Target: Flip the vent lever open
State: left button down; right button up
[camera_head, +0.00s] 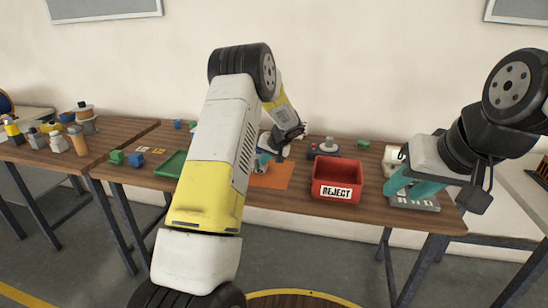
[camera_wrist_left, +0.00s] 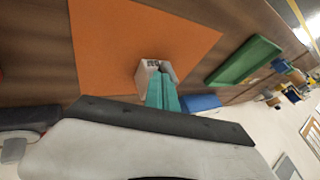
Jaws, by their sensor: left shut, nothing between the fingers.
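My left gripper (camera_head: 262,163) reaches down over the orange mat (camera_head: 275,178); its teal fingers are shut with nothing between them. In the left wrist view, the shut fingers (camera_wrist_left: 163,90) overlap a small white block-like part (camera_wrist_left: 145,77) with dark marks, on the edge of the mat; I cannot tell whether they touch it. The vent lever cannot be clearly made out in either view. My right gripper (camera_head: 408,188), with teal fingers apart, is low over a grey plate-like device (camera_head: 414,203) at the table's right end, partly hiding it.
A red REJECT bin (camera_head: 337,180) stands right of the mat. A green tray (camera_head: 171,164) lies to the left, with green and blue blocks beyond it. Bottles (camera_head: 57,140) stand on the far-left table.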

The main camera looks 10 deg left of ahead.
pick_arm(q)
jog(key=shift+a+r+h, duration=0.15)
jog(key=shift+a+h, duration=0.15)
jog(key=shift+h, duration=0.2)
jog(key=shift+a+r+n+h, duration=0.15)
jog(key=shift+a+n+h, duration=0.05)
jog(key=shift+a+h, duration=0.25)
jog(key=shift+a+r+n+h, duration=0.2)
jog(key=shift+a+h, duration=0.1)
jog(key=shift+h, duration=0.25)
jog(key=a+h, duration=0.1)
jog(key=h, duration=0.2)
jog(key=shift+a+n+h, duration=0.3)
jog(key=shift+a, duration=0.1)
jog(key=a+h, duration=0.1)
jog(key=h, duration=0.2)
jog(key=shift+a+f+n, duration=0.2)
jog(key=shift+a+n, duration=0.15)
jog(key=shift+n, duration=0.05)
jog(key=h, duration=0.1)
jog(key=a+h, duration=0.1)
jog(key=h, duration=0.1)
jog(key=shift+w+a+f+n+h, duration=0.1)
jog(key=shift+a+f+n+h, duration=0.1)
jog(key=shift+f+n+h, duration=0.15)
jog(key=shift+d+r, duration=0.1)
jog(key=shift+d, duration=0.05)
jog(key=shift+r, duration=0.1)
jog(key=shift+r, duration=0.7)
